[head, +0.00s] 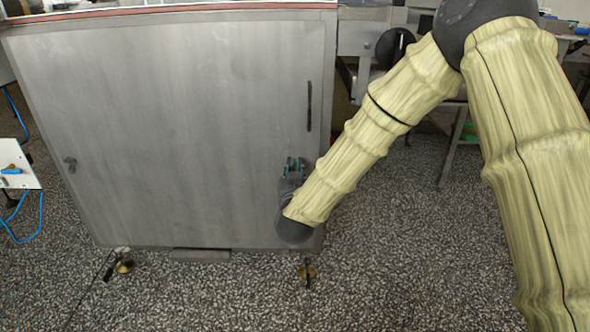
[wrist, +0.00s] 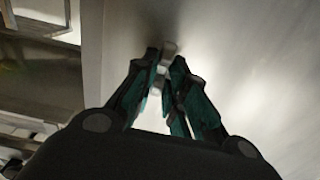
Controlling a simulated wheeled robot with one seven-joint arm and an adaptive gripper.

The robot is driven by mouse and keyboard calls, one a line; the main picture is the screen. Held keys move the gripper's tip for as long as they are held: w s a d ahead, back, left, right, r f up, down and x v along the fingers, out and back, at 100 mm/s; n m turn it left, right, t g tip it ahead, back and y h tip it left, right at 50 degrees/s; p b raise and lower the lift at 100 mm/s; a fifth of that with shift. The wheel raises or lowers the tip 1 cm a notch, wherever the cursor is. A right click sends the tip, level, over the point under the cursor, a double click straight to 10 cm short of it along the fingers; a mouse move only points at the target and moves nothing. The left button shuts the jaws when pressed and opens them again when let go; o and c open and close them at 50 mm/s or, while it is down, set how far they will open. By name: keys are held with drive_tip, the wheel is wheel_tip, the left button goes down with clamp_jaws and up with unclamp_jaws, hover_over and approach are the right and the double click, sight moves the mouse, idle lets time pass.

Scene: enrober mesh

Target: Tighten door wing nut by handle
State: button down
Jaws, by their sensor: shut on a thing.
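The grey metal door (head: 180,130) fills the left and middle of the head view, with its dark upright handle (head: 309,106) near its right edge. My gripper (head: 294,165) is at the door's lower right, below the handle. In the wrist view, the teal and black fingers of my gripper (wrist: 164,68) are closed around a small pale metal wing nut (wrist: 169,48) by the door face. Part of the nut shows beyond the fingertips; the rest is between them. In the head view my gripper and arm hide this nut.
Another wing nut (head: 70,164) sits at the door's left edge. A frame with a black round part (head: 396,47) is right of the door. Blue hoses (head: 38,225) lie at far left.

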drive_tip(key=m+p, duration=0.1)
drive_tip(key=m, duration=0.1)
drive_tip(key=m+p, duration=0.2)
drive_tip(key=shift+d+r+p, duration=0.15)
drive_tip(key=shift+p, duration=0.15)
drive_tip(key=m+p, duration=0.2)
drive_tip(key=m, duration=0.2)
drive_tip(key=m+p, duration=0.2)
drive_tip(key=m, duration=0.3)
drive_tip(key=f+m+p, duration=0.1)
drive_tip(key=m+p, duration=0.1)
drive_tip(key=m, duration=0.2)
drive_tip(key=shift+d+m, duration=0.2)
drive_tip(key=shift+m, duration=0.1)
drive_tip(key=c, duration=1.5)
unclamp_jaws()
